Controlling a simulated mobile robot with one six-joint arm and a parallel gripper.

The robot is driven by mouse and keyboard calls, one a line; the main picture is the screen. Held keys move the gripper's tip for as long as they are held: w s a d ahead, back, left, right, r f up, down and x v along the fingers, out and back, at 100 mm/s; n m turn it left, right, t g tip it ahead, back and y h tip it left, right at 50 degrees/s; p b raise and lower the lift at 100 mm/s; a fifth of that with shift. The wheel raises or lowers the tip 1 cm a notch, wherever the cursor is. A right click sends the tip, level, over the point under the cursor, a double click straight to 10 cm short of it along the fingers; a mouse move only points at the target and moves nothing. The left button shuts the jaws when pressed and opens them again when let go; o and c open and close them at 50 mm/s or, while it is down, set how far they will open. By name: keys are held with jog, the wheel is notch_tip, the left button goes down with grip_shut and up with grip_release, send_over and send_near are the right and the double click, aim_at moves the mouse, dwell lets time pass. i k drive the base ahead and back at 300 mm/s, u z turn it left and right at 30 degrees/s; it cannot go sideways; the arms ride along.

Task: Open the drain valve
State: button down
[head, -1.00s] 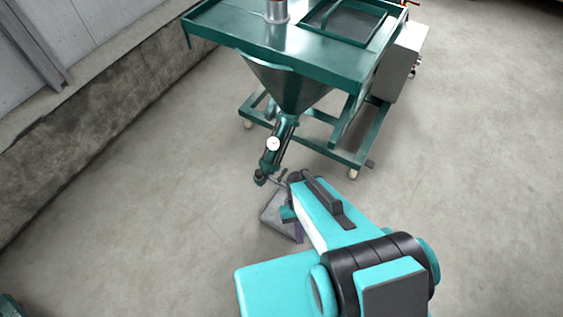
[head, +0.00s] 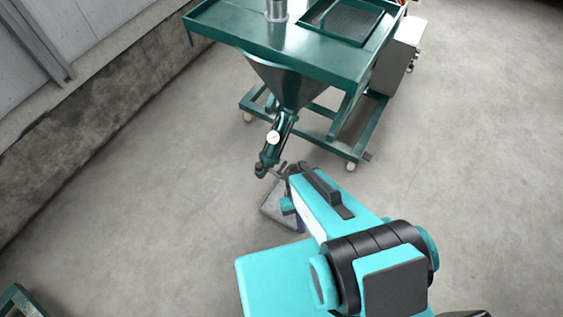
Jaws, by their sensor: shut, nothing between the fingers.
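A slanted outlet pipe (head: 284,122) with a round white gauge (head: 273,137) runs down from the hopper. The drain valve is not clearly seen; its likely place is the pipe's dark lower end (head: 262,169). My teal and black arm reaches up from the bottom right. My gripper (head: 283,168) is small and partly hidden by my wrist. It looks shut and empty, just right of the pipe's lower end. Whether it touches anything there cannot be told.
A grey square tray (head: 276,212) lies on the floor below the outlet, partly behind my wrist. The machine's wheeled frame (head: 318,144) and a grey box (head: 399,57) are to the right. A concrete wall (head: 95,110) runs along the left. Open floor lies between.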

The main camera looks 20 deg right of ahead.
aim_at(279, 171)
jog(key=z, duration=0.2)
jog(key=k, duration=0.5)
jog(key=u, duration=1.25)
jog(key=i, duration=0.6)
